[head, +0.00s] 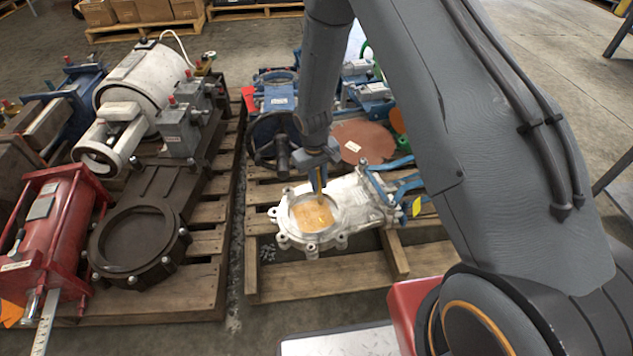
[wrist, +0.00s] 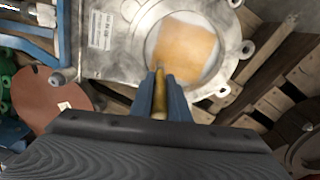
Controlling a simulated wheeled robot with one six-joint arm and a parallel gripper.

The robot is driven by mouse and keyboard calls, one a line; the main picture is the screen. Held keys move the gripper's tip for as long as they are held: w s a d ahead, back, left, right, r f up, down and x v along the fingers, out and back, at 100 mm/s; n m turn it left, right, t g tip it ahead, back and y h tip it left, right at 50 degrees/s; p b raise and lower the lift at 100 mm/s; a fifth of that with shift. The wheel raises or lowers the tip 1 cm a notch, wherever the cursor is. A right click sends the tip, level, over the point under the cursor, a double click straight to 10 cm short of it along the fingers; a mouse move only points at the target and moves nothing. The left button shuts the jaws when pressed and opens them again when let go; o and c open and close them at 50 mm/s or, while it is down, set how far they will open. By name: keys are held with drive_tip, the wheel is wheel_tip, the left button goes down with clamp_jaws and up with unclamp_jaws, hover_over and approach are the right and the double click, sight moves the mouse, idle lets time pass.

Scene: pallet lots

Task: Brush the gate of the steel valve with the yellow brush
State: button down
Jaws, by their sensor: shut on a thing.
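The steel valve (head: 357,203) lies flat on a wooden pallet, a pale metal body with a round bolted flange. Its gate (head: 313,214) shows inside the round opening as an orange-tan, rusty-looking face; it also shows in the wrist view (wrist: 184,52). My gripper (head: 319,178) points down over the opening and is shut on the yellow brush (wrist: 159,97). In the wrist view the brush sits between the two blue-grey fingers, at the near edge of the opening. The brush tip is mostly hidden, and I cannot tell whether it touches the gate.
A dark round-flanged valve (head: 137,237) and a red actuator (head: 58,231) lie on the left pallet (head: 205,243). A brown disc (head: 362,142) and blue valve parts (head: 373,91) lie behind the steel valve. Bare pallet boards (head: 325,279) show in front.

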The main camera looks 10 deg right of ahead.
drive_tip(key=shift+d, duration=0.45)
drive_tip(key=shift+a+r+p, duration=0.2)
drive_tip(key=shift+r+p, duration=2.05)
drive_tip(key=shift+r, duration=0.8)
drive_tip(key=shift+r, duration=0.1)
drive_tip(key=shift+a+r+p, duration=0.1)
drive_tip(key=shift+r+p, duration=1)
drive_tip(key=shift+r, duration=0.3)
